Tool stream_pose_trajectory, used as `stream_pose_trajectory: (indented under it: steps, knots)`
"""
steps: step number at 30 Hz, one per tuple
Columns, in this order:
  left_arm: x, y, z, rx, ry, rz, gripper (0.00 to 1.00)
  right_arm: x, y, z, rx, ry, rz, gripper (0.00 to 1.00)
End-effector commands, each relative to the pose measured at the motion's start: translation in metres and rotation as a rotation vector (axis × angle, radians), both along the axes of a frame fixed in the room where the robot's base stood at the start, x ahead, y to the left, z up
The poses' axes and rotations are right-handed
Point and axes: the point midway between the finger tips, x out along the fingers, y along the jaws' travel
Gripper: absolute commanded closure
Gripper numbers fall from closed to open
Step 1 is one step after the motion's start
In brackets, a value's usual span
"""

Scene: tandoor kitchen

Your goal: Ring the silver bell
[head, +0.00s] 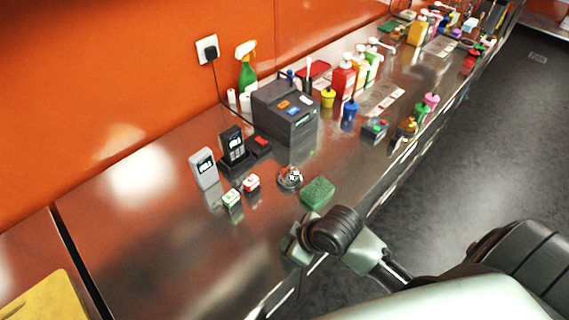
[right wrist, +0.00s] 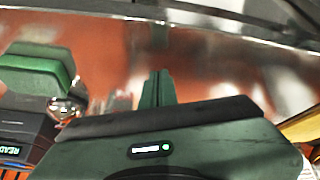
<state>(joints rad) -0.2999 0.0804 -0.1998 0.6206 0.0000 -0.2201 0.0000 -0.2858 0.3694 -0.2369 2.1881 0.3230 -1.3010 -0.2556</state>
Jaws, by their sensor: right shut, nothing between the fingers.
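The silver bell (head: 290,179) stands on the steel counter (head: 150,235), just left of a green sponge (head: 317,192). In the right wrist view the bell (right wrist: 66,107) is a shiny dome at the left, beside the sponge (right wrist: 38,70). My right gripper (head: 292,243) is at the counter's front edge, nearer to me than the bell and apart from it. Its dark green fingers (right wrist: 157,87) are together and hold nothing. My left gripper is in neither view.
A dark printer-like machine (head: 285,112) stands behind the bell. A grey handheld device (head: 204,169), a docked black device (head: 232,145) and two small boxes are to its left. Bottles crowd the far counter. A yellow board (head: 45,300) lies at bottom left. Counter front left of the bell is clear.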

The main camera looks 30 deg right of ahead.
Motion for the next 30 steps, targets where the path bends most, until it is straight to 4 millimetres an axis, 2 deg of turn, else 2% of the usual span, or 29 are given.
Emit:
stream_pose_trajectory:
  steps: [1, 4, 7, 12, 15, 18, 22, 30]
  knots:
    - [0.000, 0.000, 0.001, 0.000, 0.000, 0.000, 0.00, 0.020, -0.002, 0.006, -0.014, -0.039, 0.072, 1.00]
    - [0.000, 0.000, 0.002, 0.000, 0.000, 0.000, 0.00, 0.056, -0.007, 0.019, -0.033, -0.114, 0.224, 1.00]
    - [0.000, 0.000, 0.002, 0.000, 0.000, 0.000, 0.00, 0.093, -0.021, 0.037, -0.060, -0.191, 0.351, 1.00]
    - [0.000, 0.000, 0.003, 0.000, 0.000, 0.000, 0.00, 0.148, -0.059, 0.076, -0.112, -0.301, 0.480, 1.00]
    - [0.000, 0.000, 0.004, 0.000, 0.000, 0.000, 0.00, 0.171, -0.082, 0.099, -0.139, -0.353, 0.513, 1.00]
    - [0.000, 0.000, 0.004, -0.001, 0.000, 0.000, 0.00, 0.187, -0.100, 0.117, -0.161, -0.390, 0.527, 1.00]
    - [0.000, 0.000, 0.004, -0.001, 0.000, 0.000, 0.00, 0.200, -0.116, 0.133, -0.177, -0.422, 0.533, 1.00]
    - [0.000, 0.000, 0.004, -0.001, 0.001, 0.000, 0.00, 0.205, -0.122, 0.141, -0.183, -0.437, 0.535, 1.00]
